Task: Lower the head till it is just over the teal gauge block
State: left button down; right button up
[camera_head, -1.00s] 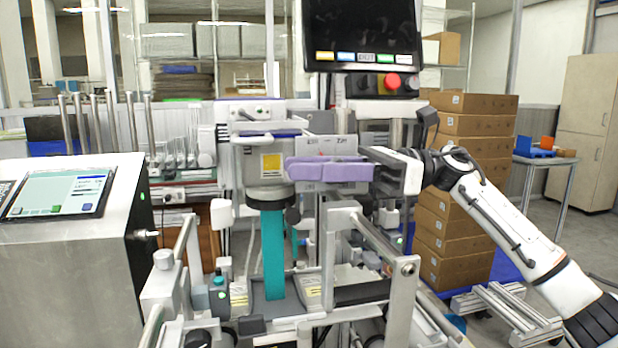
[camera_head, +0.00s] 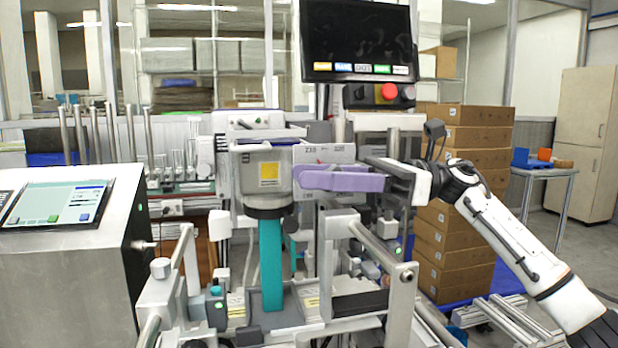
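The head (camera_head: 250,178) is a grey housing with a yellow label and a dark ring underneath, on the upright machine at the middle. The teal gauge block (camera_head: 271,268) stands upright directly below it. The ring covers the block's top edge, so I cannot tell whether they touch or a small gap is left. My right gripper (camera_head: 338,180), with lavender fingers, reaches in from the right and is beside the head, in front of a white scale plate (camera_head: 325,153). Whether its fingers are closed on anything is unclear. My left gripper is out of view.
A black screen (camera_head: 357,42) and a red button (camera_head: 389,91) are above. A metal console with a touch panel (camera_head: 55,204) is at left. Stacked cartons (camera_head: 470,140) stand behind my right arm. Metal posts and rails crowd the machine's base.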

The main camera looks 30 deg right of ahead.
jog(key=v, duration=0.8)
jog(key=shift+s+d+b, duration=0.2)
jog(key=shift+d+b, duration=0.15)
jog(key=shift+d, duration=0.05)
jog(key=shift+f, duration=0.1)
dwell(0.4)
